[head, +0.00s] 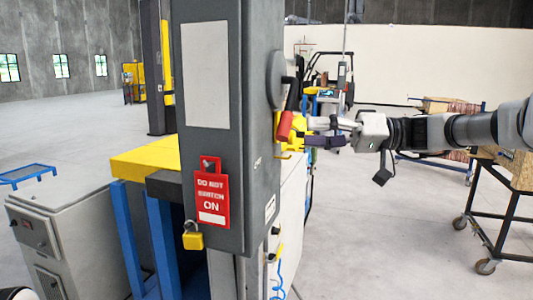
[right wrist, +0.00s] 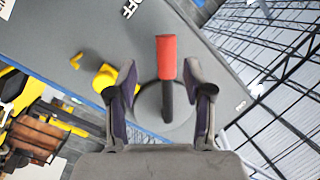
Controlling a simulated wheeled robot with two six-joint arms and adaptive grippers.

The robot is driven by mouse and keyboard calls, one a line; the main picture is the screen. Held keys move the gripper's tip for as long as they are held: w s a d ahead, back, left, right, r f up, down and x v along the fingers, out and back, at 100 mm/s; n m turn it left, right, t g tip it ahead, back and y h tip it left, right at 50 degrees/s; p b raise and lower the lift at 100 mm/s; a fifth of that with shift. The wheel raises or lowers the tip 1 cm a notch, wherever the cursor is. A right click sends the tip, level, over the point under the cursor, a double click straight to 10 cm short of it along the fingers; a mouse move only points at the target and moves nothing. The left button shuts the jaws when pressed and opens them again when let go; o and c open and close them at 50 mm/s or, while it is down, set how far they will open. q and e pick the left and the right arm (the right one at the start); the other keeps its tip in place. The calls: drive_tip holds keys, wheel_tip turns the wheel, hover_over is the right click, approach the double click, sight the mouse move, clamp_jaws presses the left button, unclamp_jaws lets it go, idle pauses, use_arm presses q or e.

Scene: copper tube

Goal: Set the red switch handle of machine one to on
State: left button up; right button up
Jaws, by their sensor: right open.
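The red switch handle (head: 285,125) sits on the right side face of the grey machine cabinet (head: 230,120), on a dark arm from a round grey disc (head: 274,78). In the head view its red end points down. My right gripper (head: 308,133) reaches in from the right, close to the red end. In the right wrist view the red handle (right wrist: 166,57) shows between and beyond the two open fingers of my right gripper (right wrist: 164,100). I cannot tell whether a finger touches it. My left gripper is not in view.
A red "do not switch on" tag (head: 211,195) and a yellow padlock (head: 193,237) hang on the cabinet's front. A yellow part (right wrist: 104,78) sticks out beside the handle. A wheeled cart (head: 500,200) stands at the right. The floor between is clear.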

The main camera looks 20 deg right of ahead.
sight(282, 126)
drive_tip(key=p+x, duration=0.1)
drive_tip(key=x, duration=0.2)
drive_tip(key=r+p+x, duration=0.1)
drive_tip(key=p+x, duration=0.1)
drive_tip(key=x, duration=0.2)
drive_tip(key=shift+s+r+p, duration=0.1)
drive_tip(key=shift+r+p, duration=0.15)
drive_tip(key=shift+p, duration=0.05)
drive_tip(key=shift+s, duration=0.1)
drive_tip(key=shift+d+f, duration=0.1)
drive_tip(key=shift+d, duration=0.4)
drive_tip(key=shift+c, duration=0.8)
drive_tip(key=shift+d+f, duration=0.1)
drive_tip(key=c, duration=0.5)
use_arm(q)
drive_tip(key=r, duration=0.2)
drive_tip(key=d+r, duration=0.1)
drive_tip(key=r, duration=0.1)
use_arm(e)
clamp_jaws()
